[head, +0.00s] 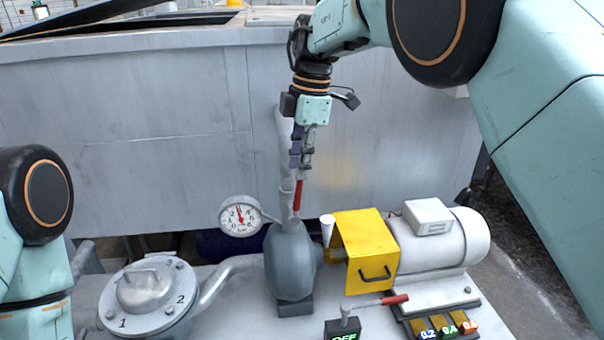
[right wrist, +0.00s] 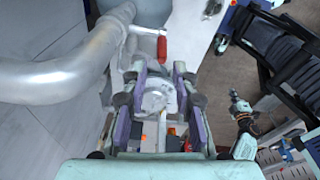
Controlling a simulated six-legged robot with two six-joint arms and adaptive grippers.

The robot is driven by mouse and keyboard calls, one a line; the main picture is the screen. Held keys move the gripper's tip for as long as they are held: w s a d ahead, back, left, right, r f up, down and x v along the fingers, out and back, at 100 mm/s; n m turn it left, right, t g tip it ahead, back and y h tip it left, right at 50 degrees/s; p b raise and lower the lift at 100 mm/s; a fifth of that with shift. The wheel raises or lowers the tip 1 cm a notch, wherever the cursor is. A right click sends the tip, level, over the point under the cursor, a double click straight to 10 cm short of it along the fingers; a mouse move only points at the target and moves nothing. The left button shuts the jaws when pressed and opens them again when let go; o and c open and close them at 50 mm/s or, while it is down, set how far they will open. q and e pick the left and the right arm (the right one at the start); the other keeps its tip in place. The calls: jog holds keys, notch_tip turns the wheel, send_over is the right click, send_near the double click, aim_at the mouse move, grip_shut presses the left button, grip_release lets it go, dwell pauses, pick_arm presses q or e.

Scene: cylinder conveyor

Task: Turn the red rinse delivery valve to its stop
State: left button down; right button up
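The red valve handle (head: 298,195) hangs almost upright at the grey delivery pipe (head: 286,150) above the rounded pump body (head: 290,262). My right gripper (head: 302,168) points down just above the handle, in front of the tank wall. In the right wrist view the red handle (right wrist: 162,48) lies just beyond and between the tips of my right gripper (right wrist: 159,70). The two purple-grey fingers are spread, with a gap between them. I see no clear contact with the handle. My left gripper is out of view; only part of my left arm shows.
A dial gauge (head: 240,216) stands left of the pump. A yellow guard (head: 362,250) and motor (head: 440,245) stand right. A second red-handled lever (head: 394,300) sits by the "OFF" box (head: 342,330). A lidded filter pot (head: 148,295) is front left. The tank wall (head: 130,110) stands behind.

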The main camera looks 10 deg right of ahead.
aim_at(297, 201)
jog(key=d, duration=0.2)
jog(key=d+f+m+y+b, duration=0.1)
jog(key=d, duration=0.1)
jog(key=s+d+f+m, duration=0.1)
jog(key=d, duration=0.1)
jog(key=shift+f+g+y, duration=0.15)
jog(key=shift+g+y, duration=0.15)
jog(key=shift+y, duration=0.1)
jog(key=shift+c, duration=1.4)
jog(key=s+d+f+m+y, duration=0.1)
jog(key=s+d+f+m+y+b, duration=0.1)
jog(key=y, duration=0.1)
jog(key=s+d+f+m+y, duration=0.1)
jog(key=s, duration=0.1)
jog(key=shift+f+g, duration=0.3)
jog(key=shift+f, duration=0.05)
grip_shut()
jog(key=s+d+f+m+t+y+b, duration=0.15)
jog(key=s+m+t, duration=0.25)
jog(key=m+t, duration=0.7)
jog(key=s+d+f+m+t+y+b, duration=0.1)
jog(key=s+d+m+t+y+b, duration=0.35)
jog(key=m, duration=1.15)
jog(key=w+a+t+h+p, duration=0.1)
jog(key=w+a+h+p, duration=0.1)
jog(key=w+a, duration=0.9)
jog(key=shift+a+r+h+p, duration=0.3)
jog(key=shift+a+h+p, duration=0.1)
jog(key=shift+p, duration=0.3)
